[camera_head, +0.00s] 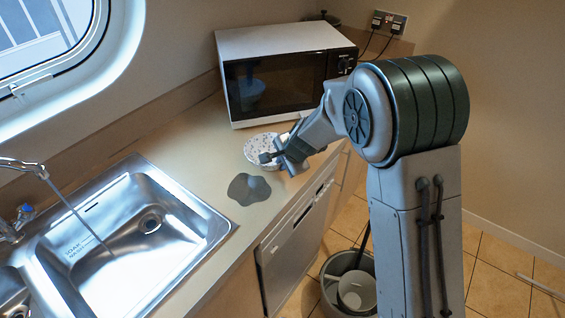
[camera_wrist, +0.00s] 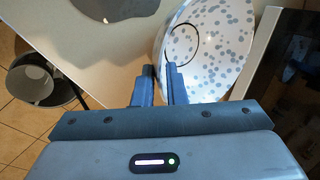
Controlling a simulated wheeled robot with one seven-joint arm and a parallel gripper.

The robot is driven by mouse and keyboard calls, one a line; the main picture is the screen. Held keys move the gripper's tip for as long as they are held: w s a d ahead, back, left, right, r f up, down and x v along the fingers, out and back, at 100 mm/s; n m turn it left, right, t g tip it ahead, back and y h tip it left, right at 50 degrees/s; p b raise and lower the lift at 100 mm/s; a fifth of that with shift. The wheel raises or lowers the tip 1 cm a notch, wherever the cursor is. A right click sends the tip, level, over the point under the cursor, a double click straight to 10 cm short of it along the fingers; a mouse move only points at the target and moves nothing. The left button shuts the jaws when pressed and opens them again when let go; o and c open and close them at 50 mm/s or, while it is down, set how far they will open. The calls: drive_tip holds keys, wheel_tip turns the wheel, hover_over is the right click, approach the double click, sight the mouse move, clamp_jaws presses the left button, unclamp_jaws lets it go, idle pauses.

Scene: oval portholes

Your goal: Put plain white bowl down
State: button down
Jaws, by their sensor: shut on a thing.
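A white bowl with grey-blue spots (camera_head: 259,152) is at my gripper (camera_head: 282,158), over the counter in front of the microwave. In the wrist view the spotted bowl (camera_wrist: 222,42) looks tilted, its open side or base only partly in frame. The fingers of my gripper (camera_wrist: 162,78) are shut on its near edge. I cannot tell whether the bowl touches the counter. A plain whitish bowl-like thing (camera_head: 357,290) lies in a grey bucket on the floor.
A white microwave (camera_head: 275,85) stands behind the bowl. A flat dark grey patch (camera_head: 248,188) lies on the counter (camera_head: 205,150). The steel sink (camera_head: 125,245) is at left. The grey bucket (camera_head: 332,298) stands on the tiled floor below the counter's edge.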

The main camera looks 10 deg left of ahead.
drive_tip(key=c, duration=1.5)
unclamp_jaws()
drive_tip(key=shift+f, duration=0.1)
drive_tip(key=shift+o, duration=0.2)
drive_tip(key=shift+s+d+r, duration=0.1)
drive_tip(key=shift+r, duration=0.35)
drive_tip(key=v, duration=1.1)
drive_tip(key=shift+r+p, duration=0.15)
drive_tip(key=shift+p, duration=0.25)
drive_tip(key=shift+d, duration=0.15)
